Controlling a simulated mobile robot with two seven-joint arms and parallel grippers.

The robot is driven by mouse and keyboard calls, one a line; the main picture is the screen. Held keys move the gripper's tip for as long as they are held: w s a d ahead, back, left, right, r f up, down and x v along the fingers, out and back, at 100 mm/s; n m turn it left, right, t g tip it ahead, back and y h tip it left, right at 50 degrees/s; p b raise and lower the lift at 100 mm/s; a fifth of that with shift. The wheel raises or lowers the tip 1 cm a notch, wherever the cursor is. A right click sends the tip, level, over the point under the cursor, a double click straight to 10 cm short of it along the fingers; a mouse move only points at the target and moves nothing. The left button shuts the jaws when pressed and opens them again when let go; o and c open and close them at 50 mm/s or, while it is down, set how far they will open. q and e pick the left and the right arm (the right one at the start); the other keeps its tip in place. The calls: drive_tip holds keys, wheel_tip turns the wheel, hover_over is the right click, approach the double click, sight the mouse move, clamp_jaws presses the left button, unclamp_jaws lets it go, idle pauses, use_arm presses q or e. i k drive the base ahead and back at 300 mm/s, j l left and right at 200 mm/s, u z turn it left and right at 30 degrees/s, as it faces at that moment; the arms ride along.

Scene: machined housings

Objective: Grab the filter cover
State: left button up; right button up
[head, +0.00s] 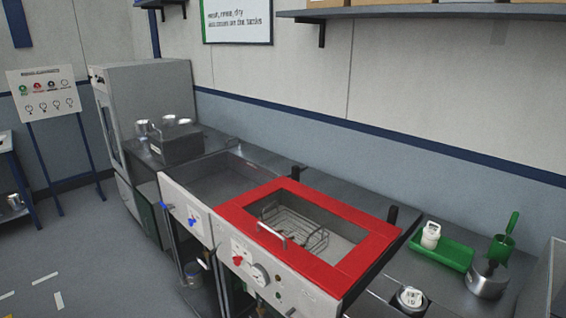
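I cannot tell for certain which thing is the filter cover. Several shiny metal cylindrical parts (142,127) stand in and around a dark grey box (178,147) on the counter at the back left. Neither of my grippers shows in the head view.
A red-rimmed tank (376,245) holds a wire basket (290,232). To its left is a steel basin (228,178). A green tray (452,254) carries a white bottle (431,235). A metal pot (487,281) and green scoop (503,243) stand right. Floor at left is mostly clear.

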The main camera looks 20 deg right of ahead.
sight(487, 278)
drive_tip(key=z, duration=2.1)
drive_tip(key=k+j+u, duration=0.1)
drive_tip(key=u, duration=0.35)
